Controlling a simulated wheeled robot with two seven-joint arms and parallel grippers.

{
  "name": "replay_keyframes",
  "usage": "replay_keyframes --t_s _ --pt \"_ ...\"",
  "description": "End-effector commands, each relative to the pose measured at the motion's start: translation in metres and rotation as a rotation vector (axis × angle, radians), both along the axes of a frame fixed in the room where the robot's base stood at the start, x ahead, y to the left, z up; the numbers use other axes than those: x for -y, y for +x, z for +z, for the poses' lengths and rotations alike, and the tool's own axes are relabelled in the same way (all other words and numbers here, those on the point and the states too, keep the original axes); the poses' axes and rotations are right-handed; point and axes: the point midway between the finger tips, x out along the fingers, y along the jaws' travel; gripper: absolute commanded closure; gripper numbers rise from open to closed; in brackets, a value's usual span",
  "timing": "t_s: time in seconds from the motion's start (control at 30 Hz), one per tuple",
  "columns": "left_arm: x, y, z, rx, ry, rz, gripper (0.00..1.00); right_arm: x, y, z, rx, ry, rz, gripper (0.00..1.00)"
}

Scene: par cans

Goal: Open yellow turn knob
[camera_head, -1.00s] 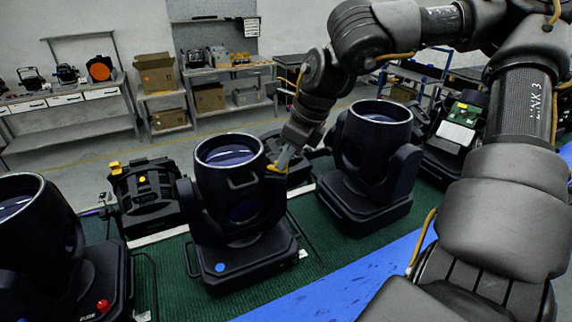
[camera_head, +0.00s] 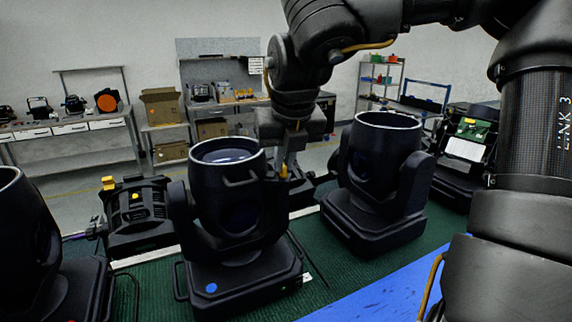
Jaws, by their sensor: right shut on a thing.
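A black par can (camera_head: 235,215) with an open round top stands on a base with a blue dot, on the green mat. A small yellow turn knob (camera_head: 284,171) shows at the right side of this can, near its upper rim. My right gripper (camera_head: 284,165) reaches down from above and is shut on the yellow knob. The fingers partly hide the knob. My left gripper is not in view.
A second black par can (camera_head: 378,175) stands close on the right, and another (camera_head: 30,240) at the left edge. A black fixture with yellow knobs (camera_head: 137,208) sits behind. A blue strip (camera_head: 385,285) lies clear in front.

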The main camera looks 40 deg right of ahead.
Motion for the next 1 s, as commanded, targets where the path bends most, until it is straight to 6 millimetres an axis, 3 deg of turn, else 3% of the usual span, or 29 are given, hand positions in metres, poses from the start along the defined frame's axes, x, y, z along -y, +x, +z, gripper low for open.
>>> replay_keyframes --t_s 0.5,1.0 --pt "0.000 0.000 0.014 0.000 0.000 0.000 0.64 -0.004 0.003 0.002 -0.001 0.001 -0.374 1.00" --pt "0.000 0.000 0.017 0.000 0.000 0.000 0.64 -0.004 0.004 0.001 0.003 0.001 -0.474 1.00"
